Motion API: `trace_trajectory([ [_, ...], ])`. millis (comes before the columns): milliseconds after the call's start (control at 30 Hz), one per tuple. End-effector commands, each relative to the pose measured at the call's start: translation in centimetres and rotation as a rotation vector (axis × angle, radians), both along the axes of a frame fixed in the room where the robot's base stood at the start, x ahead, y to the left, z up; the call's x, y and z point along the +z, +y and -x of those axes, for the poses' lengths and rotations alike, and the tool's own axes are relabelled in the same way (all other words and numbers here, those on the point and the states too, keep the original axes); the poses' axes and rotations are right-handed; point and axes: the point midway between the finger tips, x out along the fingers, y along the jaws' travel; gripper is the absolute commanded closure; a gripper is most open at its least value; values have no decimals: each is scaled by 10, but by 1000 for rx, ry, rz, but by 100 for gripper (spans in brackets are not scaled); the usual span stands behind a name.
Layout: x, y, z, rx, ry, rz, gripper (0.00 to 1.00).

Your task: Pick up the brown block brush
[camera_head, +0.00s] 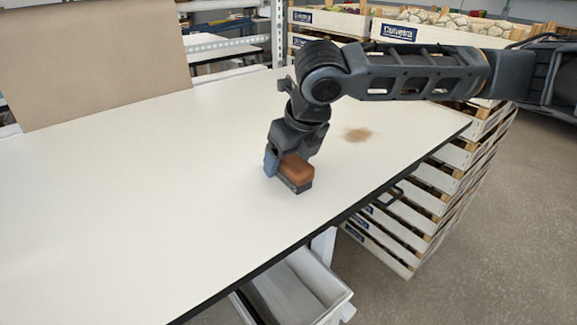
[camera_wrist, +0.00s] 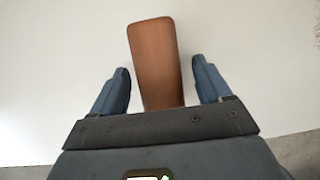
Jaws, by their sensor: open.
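The brown block brush (camera_head: 296,169) has a smooth brown wooden block on top and a dark lower part. It rests on the white table (camera_head: 120,190) near the front edge. In the wrist view the brush (camera_wrist: 154,60) extends away between the two blue fingers. My gripper (camera_head: 282,165) is low over the table at the brush. In the wrist view my gripper (camera_wrist: 160,82) is open, with one finger on each side of the block and a visible gap at both sides. The near end of the brush is hidden behind the gripper body.
A patch of brown dust (camera_head: 357,135) lies on the table to the right of the brush. Stacked wooden crates (camera_head: 440,185) stand beyond the right table edge. A brown board (camera_head: 90,60) stands at the back left. A grey bin (camera_head: 293,290) is below the front edge. The left tabletop is clear.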

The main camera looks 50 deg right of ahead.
Motion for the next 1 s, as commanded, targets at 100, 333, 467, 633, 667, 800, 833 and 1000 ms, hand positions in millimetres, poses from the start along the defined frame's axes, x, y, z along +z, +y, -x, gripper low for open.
trace_trajectory([
  [100,0,0,0,0,0,0,29],
  [333,0,0,0,0,0,0,51],
  [467,0,0,0,0,0,0,64],
  [633,0,0,0,0,0,0,80],
  [667,0,0,0,0,0,0,82],
  [800,0,0,0,0,0,0,82],
  [833,0,0,0,0,0,0,82],
  [1000,5,0,0,0,-1,0,82],
])
